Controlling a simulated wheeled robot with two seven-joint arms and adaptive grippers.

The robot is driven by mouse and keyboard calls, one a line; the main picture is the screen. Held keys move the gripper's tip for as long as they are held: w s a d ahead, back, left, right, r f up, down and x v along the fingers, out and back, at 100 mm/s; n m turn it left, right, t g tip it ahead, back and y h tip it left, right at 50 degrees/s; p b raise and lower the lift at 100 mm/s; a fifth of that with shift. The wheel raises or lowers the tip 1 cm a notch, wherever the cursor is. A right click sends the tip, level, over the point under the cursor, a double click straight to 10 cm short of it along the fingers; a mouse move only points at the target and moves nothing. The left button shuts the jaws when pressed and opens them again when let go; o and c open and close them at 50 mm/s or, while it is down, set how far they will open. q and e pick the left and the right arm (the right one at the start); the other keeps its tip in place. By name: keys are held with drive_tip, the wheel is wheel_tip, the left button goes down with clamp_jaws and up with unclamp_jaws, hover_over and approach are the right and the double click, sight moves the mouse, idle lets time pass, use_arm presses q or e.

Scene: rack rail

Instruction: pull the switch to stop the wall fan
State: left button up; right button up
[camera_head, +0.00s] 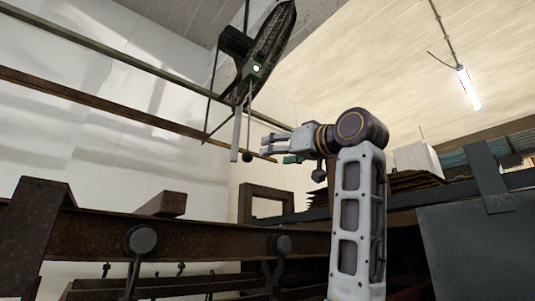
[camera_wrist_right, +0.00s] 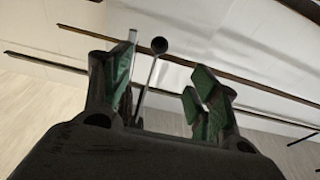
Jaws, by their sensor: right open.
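The dark wall fan (camera_head: 270,38) hangs high at the top middle of the head view, with a small green box (camera_head: 254,72) and a bright spot on it. A thin pull switch hangs below it, ending in a dark ball (camera_head: 247,157). My right gripper (camera_head: 264,144) is open and empty, just right of the ball in the head view. In the right wrist view, the ball (camera_wrist_right: 159,46) and its thin rod show in the gap between the green-padded fingers (camera_wrist_right: 163,88), nearer the left finger. Contact is not visible. My left gripper is out of view.
A pale flat strip (camera_head: 236,135) hangs beside the switch. Long rails (camera_head: 120,110) run along the white wall. Rusty beams (camera_head: 190,238) fill the lower left. A dark panel (camera_head: 485,250) stands at lower right, and a lit tube (camera_head: 468,88) hangs upper right.

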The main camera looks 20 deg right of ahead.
drive_tip(key=p, duration=0.5)
approach(251, 156)
drive_tip(key=x, duration=0.4)
drive_tip(key=shift+w+r, duration=0.1)
drive_tip(key=shift+w, duration=0.05)
drive_tip(key=shift+b+x, duration=0.3)
drive_tip(key=shift+x, duration=2.7)
drive_tip(key=c, duration=1.1)
